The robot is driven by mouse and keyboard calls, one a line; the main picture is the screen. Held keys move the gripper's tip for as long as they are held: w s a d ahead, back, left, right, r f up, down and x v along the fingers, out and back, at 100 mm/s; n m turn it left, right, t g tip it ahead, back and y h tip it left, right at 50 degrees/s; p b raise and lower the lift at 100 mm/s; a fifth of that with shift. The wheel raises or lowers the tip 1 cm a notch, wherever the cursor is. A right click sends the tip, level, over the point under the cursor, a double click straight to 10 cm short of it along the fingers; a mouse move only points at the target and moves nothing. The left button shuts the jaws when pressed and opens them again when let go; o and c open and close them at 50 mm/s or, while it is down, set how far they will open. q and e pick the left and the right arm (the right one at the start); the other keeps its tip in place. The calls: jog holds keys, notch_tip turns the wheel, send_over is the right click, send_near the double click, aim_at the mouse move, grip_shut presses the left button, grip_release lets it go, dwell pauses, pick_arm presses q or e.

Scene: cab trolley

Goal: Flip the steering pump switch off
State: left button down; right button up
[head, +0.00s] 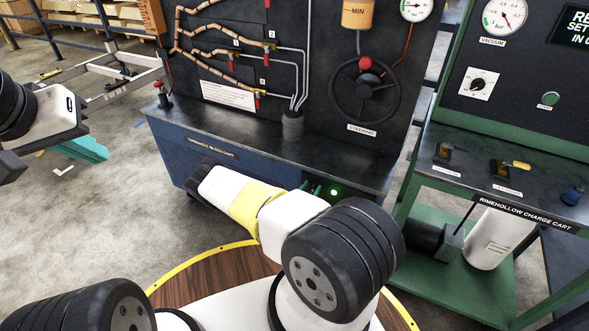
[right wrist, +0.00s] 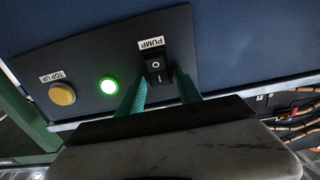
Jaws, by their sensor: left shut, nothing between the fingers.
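The pump switch (right wrist: 157,68) is a black rocker marked O and I, under an upside-down PUMP label in the right wrist view. I cannot tell which side is pressed in. A green lamp (right wrist: 108,86) beside it is lit; it also shows in the head view (head: 335,192). My right gripper (right wrist: 162,82) has its two teal fingers apart, one on either side of the rocker in the picture; contact cannot be told. In the head view its arm reaches to the cart's front panel. My left gripper (head: 88,149) is shut and empty, away at the left.
A yellow TOP UP button (right wrist: 62,94) is on the same panel. The blue cart (head: 225,157) carries a steering wheel (head: 365,92) and pipes on a black board. A green charge cart (head: 480,140) stands close at the right. Open floor lies at the left.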

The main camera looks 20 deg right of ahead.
grip_shut()
jog(key=shift+f, duration=0.1)
jog(key=t+h, duration=0.1)
jog(key=f+t+h, duration=0.1)
jog(key=shift+s+h, duration=0.2)
jog(key=shift+h, duration=0.1)
jog(key=shift+a+f+t, duration=0.1)
jog(key=shift+f+t, duration=0.25)
jog(key=shift+t, duration=0.05)
jog(key=shift+h, duration=0.3)
jog(key=shift+a+r+t, duration=0.1)
jog(key=shift+r+t, duration=0.05)
jog(key=shift+t, duration=0.15)
jog(key=shift+o, duration=1.3)
grip_release()
jog(key=shift+r, duration=0.1)
